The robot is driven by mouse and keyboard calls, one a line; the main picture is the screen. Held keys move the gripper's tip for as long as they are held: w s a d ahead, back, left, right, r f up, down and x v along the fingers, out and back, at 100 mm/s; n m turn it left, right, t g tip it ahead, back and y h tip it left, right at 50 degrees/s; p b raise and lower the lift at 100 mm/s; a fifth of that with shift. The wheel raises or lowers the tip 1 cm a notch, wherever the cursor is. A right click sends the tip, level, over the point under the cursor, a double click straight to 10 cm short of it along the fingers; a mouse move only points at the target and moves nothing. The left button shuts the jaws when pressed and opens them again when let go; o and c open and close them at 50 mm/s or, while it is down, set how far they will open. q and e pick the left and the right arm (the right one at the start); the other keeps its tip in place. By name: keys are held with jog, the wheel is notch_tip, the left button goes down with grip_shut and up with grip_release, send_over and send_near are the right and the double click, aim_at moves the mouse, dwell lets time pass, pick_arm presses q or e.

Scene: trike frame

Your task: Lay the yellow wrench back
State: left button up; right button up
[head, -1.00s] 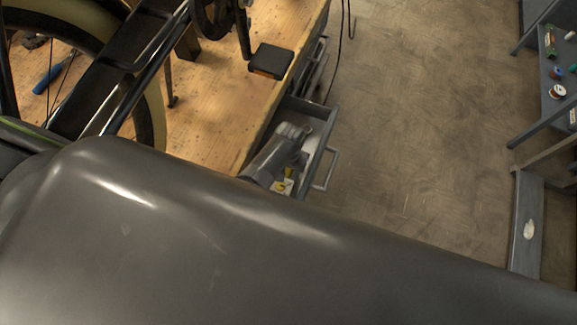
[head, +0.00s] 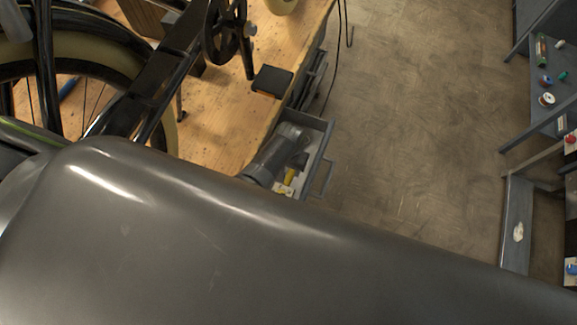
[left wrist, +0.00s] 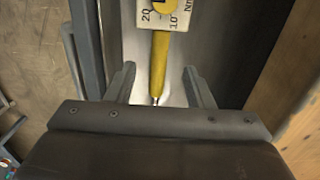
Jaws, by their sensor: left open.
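The yellow wrench (left wrist: 159,65) lies in the open grey drawer (head: 325,140), with a white plate marked 20, 10 and Nm at its upper end in the left wrist view. A bit of yellow (head: 291,175) shows beside my gripper in the head view. My left gripper (left wrist: 163,85) is open, its two fingers on either side of the wrench's lower shaft with a gap on each side. In the head view my left gripper (head: 299,160) is over the drawer. A large grey part of my own body hides the lower half of that view. My right gripper is not seen.
The wooden bench (head: 225,120) carries a trike frame with a wheel (head: 100,55) and a black block (head: 272,81). The drawer sticks out from the bench's right side. Open floor (head: 420,130) lies between it and a grey shelf (head: 545,115) with small items.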

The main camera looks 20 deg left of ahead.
pick_arm(q)
notch_tip(320, 180, up, 10)
jog(key=p, duration=0.7)
jog(key=shift+w+f, duration=0.15)
